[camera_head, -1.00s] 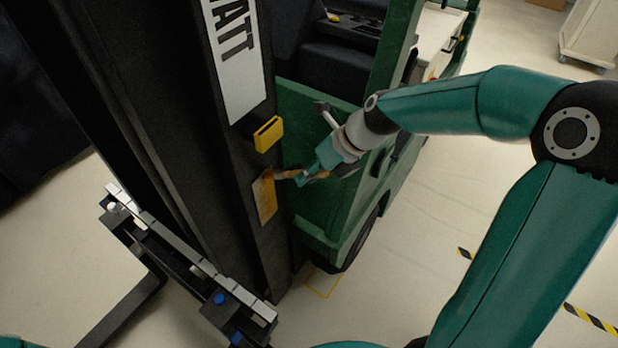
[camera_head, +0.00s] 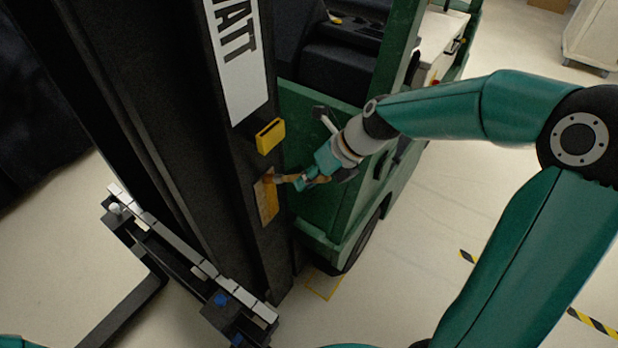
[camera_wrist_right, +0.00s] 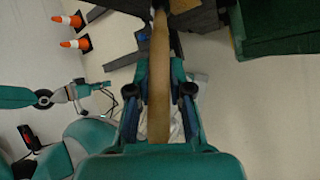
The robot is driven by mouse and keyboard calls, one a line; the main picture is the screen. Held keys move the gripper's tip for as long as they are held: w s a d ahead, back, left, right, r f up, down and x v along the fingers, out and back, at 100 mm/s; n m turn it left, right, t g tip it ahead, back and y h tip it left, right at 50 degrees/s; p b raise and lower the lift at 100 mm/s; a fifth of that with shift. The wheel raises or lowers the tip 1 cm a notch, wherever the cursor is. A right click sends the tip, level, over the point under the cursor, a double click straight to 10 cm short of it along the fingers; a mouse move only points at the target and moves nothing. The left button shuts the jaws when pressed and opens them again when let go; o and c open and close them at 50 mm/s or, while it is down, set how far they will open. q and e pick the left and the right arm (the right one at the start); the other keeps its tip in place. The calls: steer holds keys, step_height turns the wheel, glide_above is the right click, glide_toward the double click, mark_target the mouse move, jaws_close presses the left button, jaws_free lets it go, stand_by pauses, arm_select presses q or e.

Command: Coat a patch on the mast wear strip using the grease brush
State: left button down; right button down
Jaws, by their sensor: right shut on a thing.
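The wear strip (camera_head: 266,205) is a narrow tan plate on the side of the black mast (camera_head: 225,170), below a yellow block. My right gripper (camera_head: 308,180) is shut on the wooden handle of the grease brush (camera_head: 284,178), just right of the strip. The brush head is at the strip's upper part; I cannot tell whether it touches. In the right wrist view the brush handle (camera_wrist_right: 159,75) runs between the fingers of the right gripper (camera_wrist_right: 160,85). What seems to be my left gripper (camera_wrist_right: 105,90) is small at the left there, its jaws unclear.
The yellow block (camera_head: 269,136) sticks out of the mast just above the strip. The green truck body (camera_head: 325,215) stands close behind the right gripper. A fork carriage (camera_head: 190,265) juts out at lower left. Orange cones (camera_wrist_right: 75,44) stand on the floor. The floor at right is open.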

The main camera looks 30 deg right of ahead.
steer(key=shift+f+b, duration=0.7)
steer(key=shift+f, duration=1.05)
steer(key=shift+f+b, duration=0.75)
steer(key=shift+f, duration=0.8)
steer(key=shift+f+b, duration=0.8)
steer(key=shift+f, duration=0.65)
steer(key=shift+f, duration=0.15)
